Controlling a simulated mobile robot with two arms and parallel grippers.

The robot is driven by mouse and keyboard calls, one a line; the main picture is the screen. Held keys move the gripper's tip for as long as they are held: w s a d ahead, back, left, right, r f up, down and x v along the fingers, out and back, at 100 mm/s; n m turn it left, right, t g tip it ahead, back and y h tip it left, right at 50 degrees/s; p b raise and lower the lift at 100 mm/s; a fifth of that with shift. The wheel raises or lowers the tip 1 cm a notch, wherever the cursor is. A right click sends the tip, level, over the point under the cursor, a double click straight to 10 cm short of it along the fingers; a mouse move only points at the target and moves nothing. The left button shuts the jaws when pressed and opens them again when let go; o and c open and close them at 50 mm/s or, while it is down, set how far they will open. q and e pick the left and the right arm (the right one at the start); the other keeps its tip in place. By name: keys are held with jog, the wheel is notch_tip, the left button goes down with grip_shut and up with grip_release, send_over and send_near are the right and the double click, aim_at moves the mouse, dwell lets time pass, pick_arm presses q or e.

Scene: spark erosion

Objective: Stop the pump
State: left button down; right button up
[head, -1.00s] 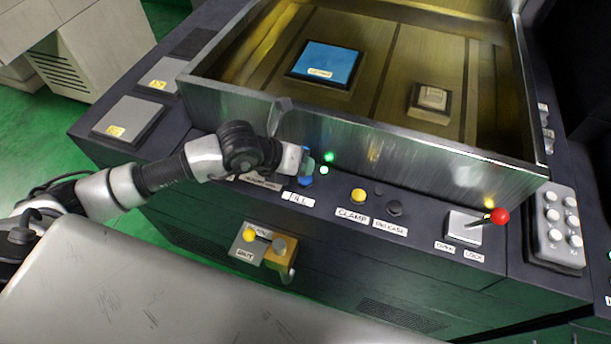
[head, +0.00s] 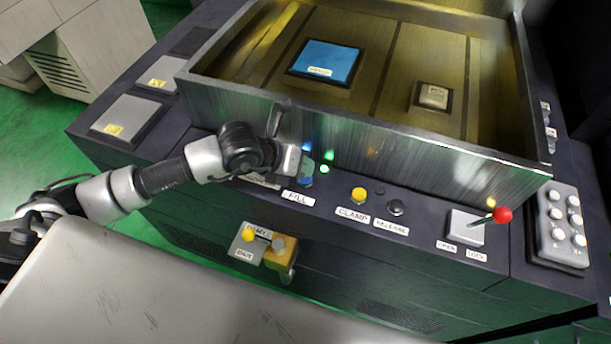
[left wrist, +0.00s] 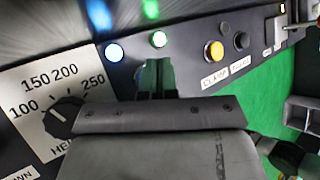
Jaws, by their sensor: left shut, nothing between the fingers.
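No label that I can read says pump. My left gripper (head: 308,170) is shut and empty, at the front panel just above the FILL label (head: 299,198). The fingers show dark in the left wrist view (left wrist: 157,80). They are close to the panel; I cannot tell whether they touch it. A lit blue-white round button or lamp (left wrist: 114,51) is just left of the fingers in the left wrist view, and the gripper partly covers it in the head view. A green lit lamp (head: 324,169) is right of the gripper; it also shows in the left wrist view (left wrist: 159,39).
A yellow CLAMP button (head: 358,195), a black release button (head: 396,208) and a red-knobbed lever (head: 502,215) stand to the right. A dial (left wrist: 62,117) is left of the fingers. The metal tank wall (head: 400,148) rises behind. A yellow-knobbed control (head: 250,235) is below.

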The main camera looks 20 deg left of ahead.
pick_arm(q)
jog(key=shift+f+b, duration=0.45)
jog(key=shift+f, duration=0.05)
dwell(0.6)
jog(key=shift+r, duration=0.1)
jog(key=shift+r+p, duration=0.6)
jog(key=shift+r, duration=0.25)
jog(key=shift+r+p, duration=1.8)
jog(key=shift+r, duration=0.75)
jog(key=shift+f, duration=0.1)
